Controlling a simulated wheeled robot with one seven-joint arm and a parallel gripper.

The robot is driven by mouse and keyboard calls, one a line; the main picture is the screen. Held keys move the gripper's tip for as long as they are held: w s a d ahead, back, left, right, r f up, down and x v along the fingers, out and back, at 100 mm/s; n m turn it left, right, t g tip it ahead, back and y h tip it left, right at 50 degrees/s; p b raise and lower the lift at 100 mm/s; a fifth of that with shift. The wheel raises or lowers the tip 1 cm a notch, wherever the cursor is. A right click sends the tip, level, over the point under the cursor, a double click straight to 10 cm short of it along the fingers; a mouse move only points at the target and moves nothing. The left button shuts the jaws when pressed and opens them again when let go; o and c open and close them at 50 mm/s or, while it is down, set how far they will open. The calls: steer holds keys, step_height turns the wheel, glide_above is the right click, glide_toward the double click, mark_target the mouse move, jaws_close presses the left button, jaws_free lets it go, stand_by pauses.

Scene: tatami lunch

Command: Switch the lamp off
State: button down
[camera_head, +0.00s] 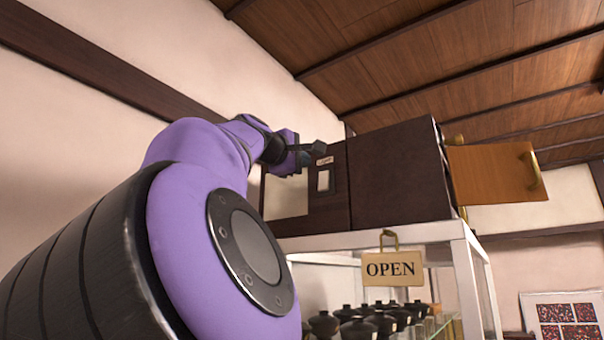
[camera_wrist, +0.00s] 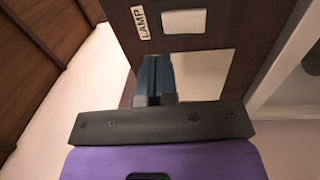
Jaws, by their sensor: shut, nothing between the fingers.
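The lamp switch is a pale rectangular rocker (camera_head: 323,180) on the dark brown side panel of a cabinet, under a small white label (camera_head: 325,161). In the wrist view the label (camera_wrist: 141,22) reads LAMP, beside the pale switch (camera_wrist: 184,21) at the top. My gripper (camera_head: 305,159) is close to this panel, left of the switch in the head view. In the wrist view its fingers (camera_wrist: 155,82) are together and empty, a little below the switch. I cannot tell whether they touch the panel. No lamp is clearly in view.
The dark cabinet (camera_head: 398,178) stands on a white-framed glass case (camera_head: 440,232) holding several dark pots. Its orange-brown door (camera_head: 496,174) hangs open at the right. An OPEN sign (camera_head: 393,268) hangs in front. A pale panel (camera_wrist: 203,72) lies behind my fingers.

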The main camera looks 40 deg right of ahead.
steer(key=r+v, duration=0.1)
steer(key=v, duration=0.5)
steer(key=shift+a+r, duration=0.25)
steer(key=shift+a, duration=0.2)
steer(key=shift+s, duration=0.15)
